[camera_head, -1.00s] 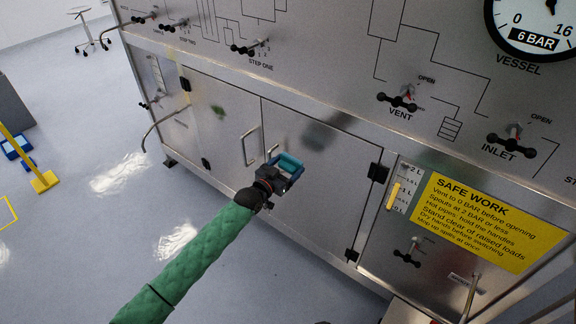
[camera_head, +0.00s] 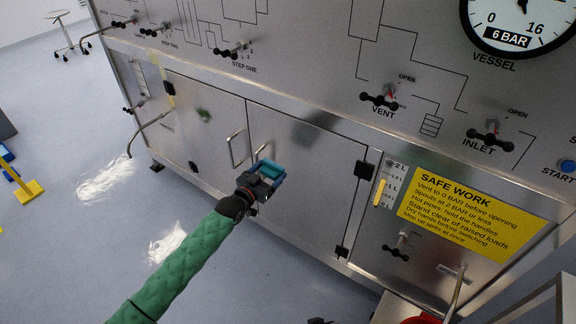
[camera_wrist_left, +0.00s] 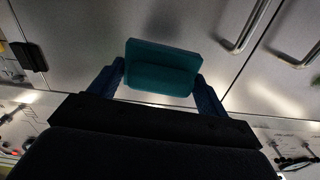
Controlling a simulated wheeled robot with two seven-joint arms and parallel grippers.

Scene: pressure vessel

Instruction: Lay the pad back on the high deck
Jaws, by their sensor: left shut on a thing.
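My left gripper (camera_head: 268,175) is shut on a teal pad (camera_head: 271,168) in front of the steel cabinet doors. In the left wrist view the pad (camera_wrist_left: 160,70) sits between the two blue fingers of the left gripper (camera_wrist_left: 160,80), with clear space around its far edge. The pad looks like a small block with rounded edges. No high deck can be made out in these frames. My right gripper is not in view.
The steel cabinet (camera_head: 310,170) with door handles (camera_head: 238,148) stands close behind the gripper. Above it is a panel with black valve handles (camera_head: 379,101) and a gauge (camera_head: 519,22). A yellow safety sign (camera_head: 470,215) is at the right. Floor at left is mostly clear.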

